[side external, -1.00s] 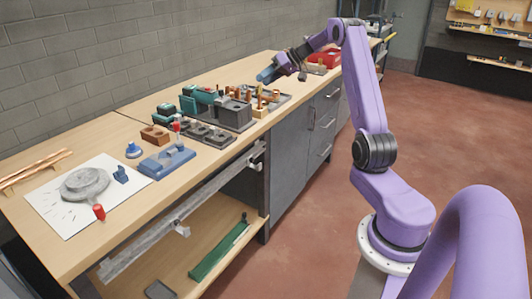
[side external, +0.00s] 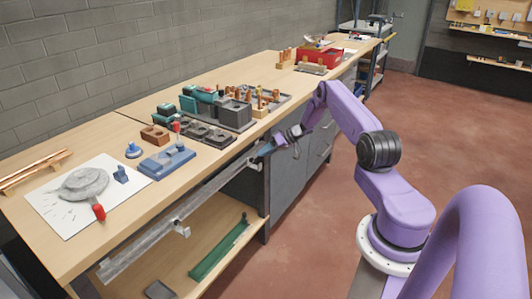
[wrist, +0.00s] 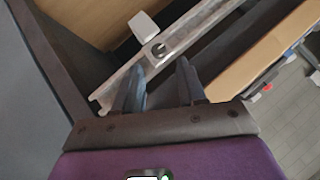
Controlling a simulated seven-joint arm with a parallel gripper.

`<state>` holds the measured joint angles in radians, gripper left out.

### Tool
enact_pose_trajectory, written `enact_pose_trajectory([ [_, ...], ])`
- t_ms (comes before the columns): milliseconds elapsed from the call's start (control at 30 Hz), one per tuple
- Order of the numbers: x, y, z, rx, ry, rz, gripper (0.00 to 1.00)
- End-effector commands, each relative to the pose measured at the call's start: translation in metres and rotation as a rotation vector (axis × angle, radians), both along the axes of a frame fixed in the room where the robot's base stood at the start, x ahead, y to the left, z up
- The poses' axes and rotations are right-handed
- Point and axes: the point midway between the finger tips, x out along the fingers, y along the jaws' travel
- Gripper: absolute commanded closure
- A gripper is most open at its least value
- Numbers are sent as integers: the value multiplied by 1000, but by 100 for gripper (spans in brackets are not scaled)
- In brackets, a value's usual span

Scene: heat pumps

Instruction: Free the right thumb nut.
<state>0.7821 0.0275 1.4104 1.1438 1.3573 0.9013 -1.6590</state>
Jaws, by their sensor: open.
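A long grey metal rail (side external: 215,190) runs along the front of the workbench, below its top edge. In the wrist view the rail (wrist: 190,30) crosses the upper middle. A small dark round nut (wrist: 159,50) sits on it beside a pale bracket plate (wrist: 143,24); it appears to be the right thumb nut. My gripper (wrist: 158,70) is open, its two dark fingers pointing at the rail with the nut just beyond and between the tips. No contact with the nut is visible. In the side view my gripper (side external: 264,150) is at the rail's right end and the nut cannot be made out.
The wooden bench top (side external: 90,145) lies above and behind the rail. A left bracket (side external: 182,230) hangs on the rail further along. Grey drawers (side external: 285,180) stand right of the rail. A lower shelf holds a green bar (side external: 218,250). The floor in front is clear.

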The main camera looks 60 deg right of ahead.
Motion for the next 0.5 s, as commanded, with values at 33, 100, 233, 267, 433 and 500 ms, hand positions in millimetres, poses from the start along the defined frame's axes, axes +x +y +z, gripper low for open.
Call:
enact_pose_trajectory([
  [33,1,1,-3,-1,0,1,60],
  [100,4,2,-6,-1,-1,2,60],
  [233,12,7,-14,0,-1,3,60],
  [267,15,9,-16,0,-1,3,60],
  [433,28,16,-27,-1,0,2,60],
  [500,32,18,-31,-1,0,2,60],
])
